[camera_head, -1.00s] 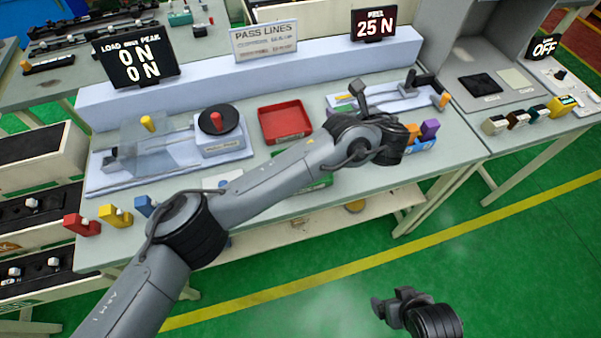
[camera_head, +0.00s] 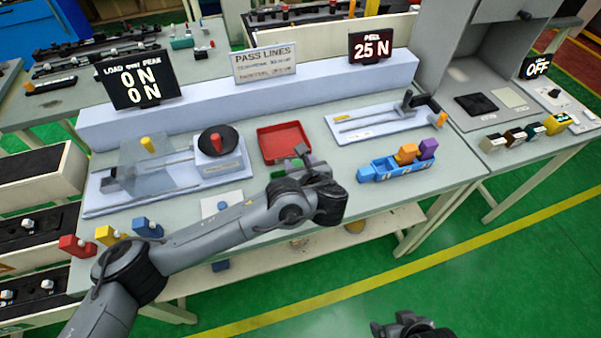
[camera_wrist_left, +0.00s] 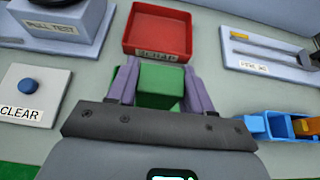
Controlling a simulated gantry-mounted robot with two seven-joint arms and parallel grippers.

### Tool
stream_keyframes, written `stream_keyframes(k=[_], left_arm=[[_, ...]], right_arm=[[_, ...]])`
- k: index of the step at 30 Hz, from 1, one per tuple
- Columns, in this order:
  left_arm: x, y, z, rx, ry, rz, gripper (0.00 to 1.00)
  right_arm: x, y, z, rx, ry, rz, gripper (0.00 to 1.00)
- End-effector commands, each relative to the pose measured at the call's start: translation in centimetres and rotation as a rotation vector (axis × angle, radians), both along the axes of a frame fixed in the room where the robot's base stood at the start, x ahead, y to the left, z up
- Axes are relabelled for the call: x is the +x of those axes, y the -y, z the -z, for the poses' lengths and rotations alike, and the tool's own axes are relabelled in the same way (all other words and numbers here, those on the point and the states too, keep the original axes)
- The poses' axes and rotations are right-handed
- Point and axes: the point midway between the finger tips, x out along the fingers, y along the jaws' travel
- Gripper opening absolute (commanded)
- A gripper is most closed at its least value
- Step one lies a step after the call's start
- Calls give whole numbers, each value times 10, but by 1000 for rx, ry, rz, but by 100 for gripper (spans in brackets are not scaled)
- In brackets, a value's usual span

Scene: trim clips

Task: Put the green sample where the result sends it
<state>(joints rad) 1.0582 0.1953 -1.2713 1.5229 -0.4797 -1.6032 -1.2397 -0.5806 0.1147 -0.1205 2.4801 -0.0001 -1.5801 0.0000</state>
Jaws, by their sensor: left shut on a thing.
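The green sample (camera_wrist_left: 159,82) is between the two fingers of my left gripper (camera_wrist_left: 158,78) in the left wrist view, and the gripper is shut on it. In the head view my left gripper (camera_head: 303,158) is over the table, at the front edge of the red tray (camera_head: 284,142). The tray is empty and its label reads like scrap in the wrist view (camera_wrist_left: 158,32). More green (camera_head: 284,172) shows just in front of the red tray, mostly hidden by my arm. The peel display (camera_head: 371,46) reads 25 N. My right gripper (camera_head: 395,326) is at the bottom edge, partly cut off.
A pull tester (camera_head: 217,145) stands left of the red tray, a peel jig (camera_head: 385,121) right. A blue rack (camera_head: 398,168) with orange and purple pieces is at the front right. A clear button (camera_wrist_left: 30,85) is at left. The pass-lines sign (camera_head: 265,63) stands behind.

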Motion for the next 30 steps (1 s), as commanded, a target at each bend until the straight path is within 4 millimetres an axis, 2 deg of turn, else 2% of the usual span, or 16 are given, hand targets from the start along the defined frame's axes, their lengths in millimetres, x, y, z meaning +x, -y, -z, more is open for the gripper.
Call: stream_keyframes(k=[10,23,24,28,30], left_arm=[[1,0,37,0,1,0,16],[0,0,43,0,0,0,16],[0,0,41,0,0,0,57],[0,0,41,0,0,0,76],[0,0,41,0,0,0,76]], right_arm=[[0,2,10,-8,0,-5,88],[0,2,12,-9,0,-5,88],[0,2,11,-9,0,-5,88],[0,2,11,-6,0,-3,88],[0,1,11,-5,0,-2,88]])
